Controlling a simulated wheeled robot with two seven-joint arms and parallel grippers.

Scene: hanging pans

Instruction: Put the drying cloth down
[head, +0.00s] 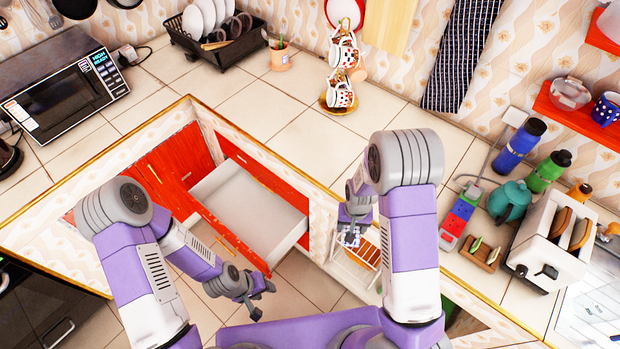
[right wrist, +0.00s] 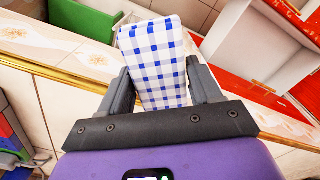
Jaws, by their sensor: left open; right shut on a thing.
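The drying cloth (right wrist: 153,58) is white with blue checks and looks folded into a block. In the right wrist view my right gripper (right wrist: 160,82) is shut on it, with one finger on each side. In the head view only a small part of the cloth (head: 352,238) shows below my right gripper (head: 356,212), partly hidden by my arm. The cloth is held in the air near the counter's inner edge. My left gripper (head: 257,300) is open and empty, low in front of the drawer.
An open, empty-looking drawer (head: 250,208) juts out below the counter corner. A white rack (head: 358,262) stands under the right gripper. The counter (head: 295,140) is bare in the middle. A toaster (head: 550,240), teapot (head: 509,201) and bottles (head: 519,143) crowd its right side.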

